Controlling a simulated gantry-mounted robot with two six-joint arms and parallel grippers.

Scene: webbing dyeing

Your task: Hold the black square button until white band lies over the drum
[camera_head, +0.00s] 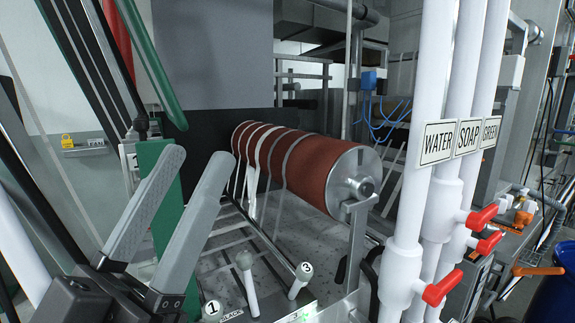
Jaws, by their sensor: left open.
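The drum (322,172) is a red-brown roller with a metal end cap, mounted in the middle of the camera_head view. Several pale, narrow bands (264,150) lie over its left and middle part and hang down below it. Which of them is the task's white band, I cannot tell for certain. My left gripper (198,156) is open, with two grey fingers pointing up and nothing between the tips. It is left of the drum and in front of a green upright panel (152,200). I cannot make out the black square button. My right gripper is out of view.
White-knobbed levers (246,268) with numbered labels stand below the drum. White pipes marked WATER, SOAP and GREEN (438,142), with red valve handles (440,288), rise at the right. A blue barrel (545,290) is at the lower right.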

